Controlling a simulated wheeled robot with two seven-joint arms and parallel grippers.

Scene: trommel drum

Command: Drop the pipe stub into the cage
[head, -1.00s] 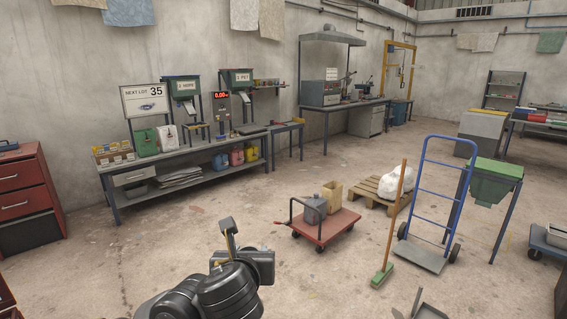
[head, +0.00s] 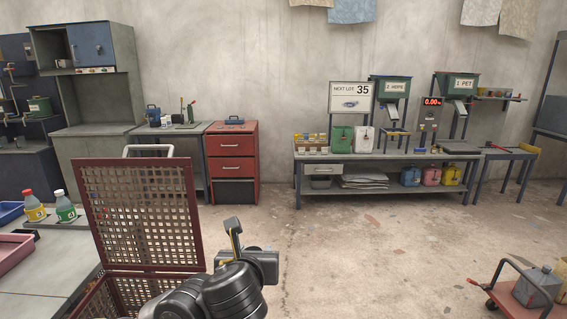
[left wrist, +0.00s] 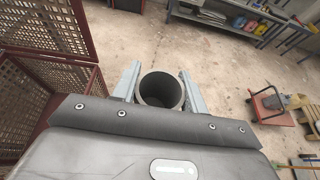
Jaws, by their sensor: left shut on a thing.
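The cage (head: 140,215) is a dark red frame with tan perforated panels at the lower left of the head view. One panel stands upright, and the lower box is cut off by the bottom edge. The cage also shows at the left of the left wrist view (left wrist: 60,35). My left gripper (head: 235,238) is to the right of the cage, apart from it. In the left wrist view, its two fingers are shut on the pipe stub (left wrist: 161,90), a dark grey hollow tube seen end-on. My right gripper is not in view.
A table (head: 40,265) with two bottles and a pink tray (head: 14,252) stands left of the cage. A red drawer cabinet (head: 231,160) and a long workbench (head: 390,158) line the wall. A red cart (head: 505,292) is at lower right. The middle floor is clear.

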